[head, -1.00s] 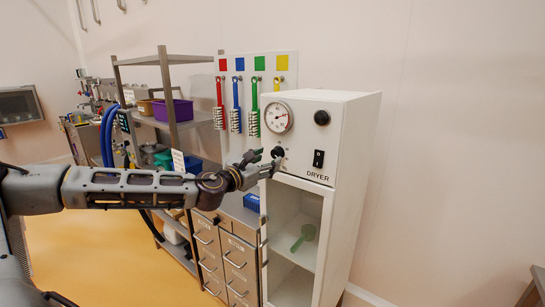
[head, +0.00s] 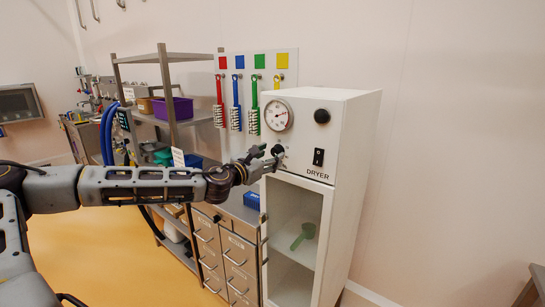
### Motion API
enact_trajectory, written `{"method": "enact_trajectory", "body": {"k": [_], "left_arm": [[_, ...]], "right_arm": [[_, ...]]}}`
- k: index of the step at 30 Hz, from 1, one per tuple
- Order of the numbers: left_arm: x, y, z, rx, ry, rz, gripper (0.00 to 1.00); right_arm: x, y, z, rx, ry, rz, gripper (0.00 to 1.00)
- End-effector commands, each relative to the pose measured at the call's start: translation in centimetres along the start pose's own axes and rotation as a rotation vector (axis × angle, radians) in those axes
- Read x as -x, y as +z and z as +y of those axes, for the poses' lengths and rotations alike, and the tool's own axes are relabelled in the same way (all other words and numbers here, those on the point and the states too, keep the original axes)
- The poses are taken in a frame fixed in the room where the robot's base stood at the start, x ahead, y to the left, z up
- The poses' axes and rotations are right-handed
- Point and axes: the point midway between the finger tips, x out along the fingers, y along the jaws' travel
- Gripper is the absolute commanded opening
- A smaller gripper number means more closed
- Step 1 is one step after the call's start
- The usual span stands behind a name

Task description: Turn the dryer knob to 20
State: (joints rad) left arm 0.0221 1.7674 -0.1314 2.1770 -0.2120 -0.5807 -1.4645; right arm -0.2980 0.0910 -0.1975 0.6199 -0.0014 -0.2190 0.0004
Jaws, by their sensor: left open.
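The white dryer (head: 355,160) stands right of centre, with a round dial gauge (head: 278,115) at its upper left. A black round knob (head: 322,116) sits at the upper right of its front and a black switch (head: 318,157) is below it. Another small dark knob (head: 278,150) is under the gauge, partly hidden by my gripper. My left gripper (head: 270,160) is open, with its fingertips at this lower knob; I cannot tell if they touch it. The gauge figures are too small to read surely. My right gripper is not in view.
The dryer's lower compartment holds a green scoop (head: 303,236) on a shelf. Left of it are a drawer cabinet (head: 225,250) and a metal shelf rack with a purple bin (head: 174,108). Coloured brushes (head: 237,105) hang on the wall behind. Yellow floor (head: 115,260) is open at left.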

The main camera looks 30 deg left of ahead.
Motion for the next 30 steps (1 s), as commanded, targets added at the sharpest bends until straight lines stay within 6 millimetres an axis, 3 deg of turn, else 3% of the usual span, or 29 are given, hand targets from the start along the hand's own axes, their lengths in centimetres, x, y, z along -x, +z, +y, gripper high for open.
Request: {"method": "enact_trajectory", "body": {"k": [9, 30], "left_arm": [[-0.6, -0.1, -0.1, 0.0, -0.001, 0.001, 0.54], [-1.7, 0.0, -0.3, 0.003, -0.004, -0.001, 0.54]], "right_arm": [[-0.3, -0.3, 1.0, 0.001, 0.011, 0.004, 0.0], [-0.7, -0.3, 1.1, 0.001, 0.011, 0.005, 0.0]]}}
